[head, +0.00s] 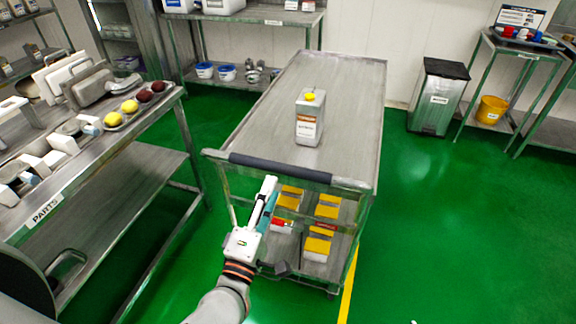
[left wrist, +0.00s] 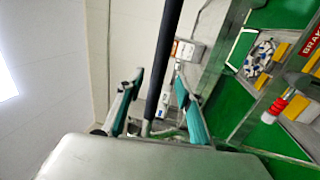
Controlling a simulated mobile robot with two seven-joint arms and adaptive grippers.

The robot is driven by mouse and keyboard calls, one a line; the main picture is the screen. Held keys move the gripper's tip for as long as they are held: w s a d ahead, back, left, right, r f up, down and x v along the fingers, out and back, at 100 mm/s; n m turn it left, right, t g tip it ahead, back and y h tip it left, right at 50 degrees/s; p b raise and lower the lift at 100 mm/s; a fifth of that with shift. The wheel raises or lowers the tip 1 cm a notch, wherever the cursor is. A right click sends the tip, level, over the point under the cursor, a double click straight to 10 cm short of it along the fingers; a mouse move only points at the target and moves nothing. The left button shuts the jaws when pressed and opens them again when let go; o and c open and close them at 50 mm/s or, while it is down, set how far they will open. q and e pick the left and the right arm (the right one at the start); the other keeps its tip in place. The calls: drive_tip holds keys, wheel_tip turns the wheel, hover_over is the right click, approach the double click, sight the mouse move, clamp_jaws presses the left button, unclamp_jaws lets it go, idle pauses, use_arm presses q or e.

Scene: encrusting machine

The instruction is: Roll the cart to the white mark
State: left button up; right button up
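The grey metal cart (head: 330,95) stands in the middle of the head view, its dark padded handle (head: 280,168) facing me. A tin with a yellow cap (head: 309,118) stands on its top; several yellow-topped containers (head: 317,247) are on its lower shelf. My left gripper (head: 268,188) is at the handle. In the left wrist view, the dark handle bar (left wrist: 168,60) runs between the spread fingers (left wrist: 160,105), with gaps on both sides. A red-and-white brake lever (left wrist: 279,108) shows beside a BRAKE label. No white mark is clearly identifiable. My right gripper is out of view.
A parts table (head: 150,112) stands close on the left. A shelf (head: 245,15) is behind the cart; a grey bin (head: 437,97) and a side table (head: 520,50) with a yellow bucket (head: 490,109) stand back right. A yellow floor line (head: 348,285) runs by the cart. Green floor at right is clear.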

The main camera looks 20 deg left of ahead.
sight(279, 169)
use_arm(q)
drive_tip(key=w, duration=0.2)
drive_tip(key=w+r, duration=0.1)
drive_tip(key=w, duration=0.2)
drive_tip(key=w+p, duration=0.1)
drive_tip(key=w, duration=0.1)
drive_tip(key=shift+w+r, duration=0.2)
drive_tip(key=shift+r, duration=0.05)
clamp_jaws()
